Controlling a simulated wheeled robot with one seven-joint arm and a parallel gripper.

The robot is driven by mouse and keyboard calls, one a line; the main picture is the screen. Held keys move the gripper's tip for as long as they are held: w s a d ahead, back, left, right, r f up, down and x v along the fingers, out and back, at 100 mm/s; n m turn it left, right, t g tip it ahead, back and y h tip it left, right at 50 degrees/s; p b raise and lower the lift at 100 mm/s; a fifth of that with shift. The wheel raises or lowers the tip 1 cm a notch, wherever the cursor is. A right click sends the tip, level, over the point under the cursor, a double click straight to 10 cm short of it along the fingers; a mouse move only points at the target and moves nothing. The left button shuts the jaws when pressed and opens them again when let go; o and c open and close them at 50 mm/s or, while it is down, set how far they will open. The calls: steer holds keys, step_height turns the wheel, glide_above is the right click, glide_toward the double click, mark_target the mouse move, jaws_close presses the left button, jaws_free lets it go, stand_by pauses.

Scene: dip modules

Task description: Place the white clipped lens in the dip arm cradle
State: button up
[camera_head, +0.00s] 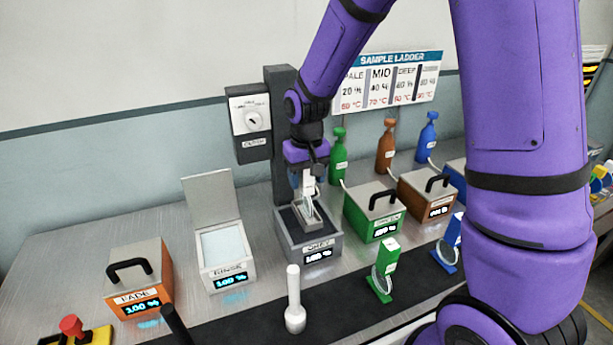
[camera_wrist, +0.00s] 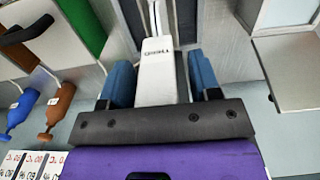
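The white clipped lens has a white labelled clip (camera_wrist: 158,75), which lies between my gripper's fingers in the wrist view. In the head view its lens end (camera_head: 308,208) shows small and partly hidden at the open top of the dark grey module (camera_head: 318,246). My gripper (camera_head: 306,188) is above that module, in front of the dark dip column (camera_head: 283,130). In the wrist view its blue fingers stand apart on either side of the clip, with a visible gap at the right finger. The cradle itself is hidden behind my gripper and the clip.
An open-lidded white module (camera_head: 223,248) and an orange lidded module (camera_head: 138,278) stand to the left. Green (camera_head: 374,212) and brown (camera_head: 428,195) lidded modules stand to the right.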

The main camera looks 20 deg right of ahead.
steer(key=shift+r, duration=0.15)
step_height(320, 180, up, 12)
steer(key=shift+r, duration=0.1)
stand_by(0.4)
steer(key=s+d+r+t, duration=0.1)
steer(key=s+d+r, duration=0.1)
steer(key=s, duration=0.6)
steer(key=s+d+r+t, duration=0.2)
steer(key=s+r, duration=0.2)
steer(key=s, duration=0.4)
steer(key=s+d+r+t, duration=0.2)
steer(key=s+d+r, duration=0.1)
steer(key=s, duration=0.6)
steer(key=shift+r, duration=0.55)
